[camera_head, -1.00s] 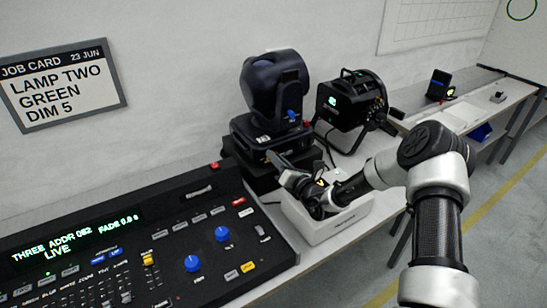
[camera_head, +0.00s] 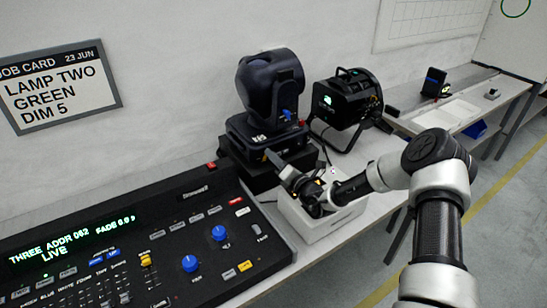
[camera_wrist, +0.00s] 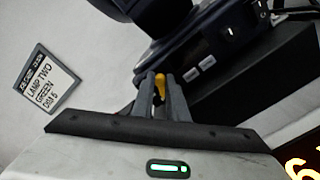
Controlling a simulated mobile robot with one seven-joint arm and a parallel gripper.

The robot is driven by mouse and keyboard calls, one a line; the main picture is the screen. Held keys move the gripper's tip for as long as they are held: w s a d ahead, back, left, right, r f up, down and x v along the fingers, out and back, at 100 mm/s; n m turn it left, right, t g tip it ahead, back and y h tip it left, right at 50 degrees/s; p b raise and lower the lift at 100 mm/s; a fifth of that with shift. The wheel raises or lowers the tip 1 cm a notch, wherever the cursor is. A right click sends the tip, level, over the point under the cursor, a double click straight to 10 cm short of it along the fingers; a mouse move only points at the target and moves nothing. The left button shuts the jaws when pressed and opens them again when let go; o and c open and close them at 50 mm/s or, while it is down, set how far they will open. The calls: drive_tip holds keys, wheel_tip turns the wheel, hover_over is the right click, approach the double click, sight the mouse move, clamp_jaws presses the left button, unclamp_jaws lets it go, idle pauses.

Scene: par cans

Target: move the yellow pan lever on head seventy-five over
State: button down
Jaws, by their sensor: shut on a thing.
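The dark moving head (camera_head: 270,86) stands on its black base behind the console in the head view. Its side carries a blue lever (camera_head: 287,115). The yellow pan lever (camera_wrist: 160,86) stands up at the base's edge in the wrist view, between my two grey fingers. My gripper (camera_wrist: 164,92) is shut on it; the fingers hide its lower part. In the head view my gripper (camera_head: 272,158) reaches in at the front of the base, and the lever is too small there to make out clearly.
A white bin (camera_head: 318,225) stands under my wrist. The lighting console (camera_head: 130,250) fills the lower left. A black par can (camera_head: 346,100) stands right of the head. A job card (camera_head: 58,85) hangs on the wall. The bench continues to the right.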

drive_tip(key=c, duration=1.7)
unclamp_jaws()
drive_tip(key=shift+c, duration=0.2)
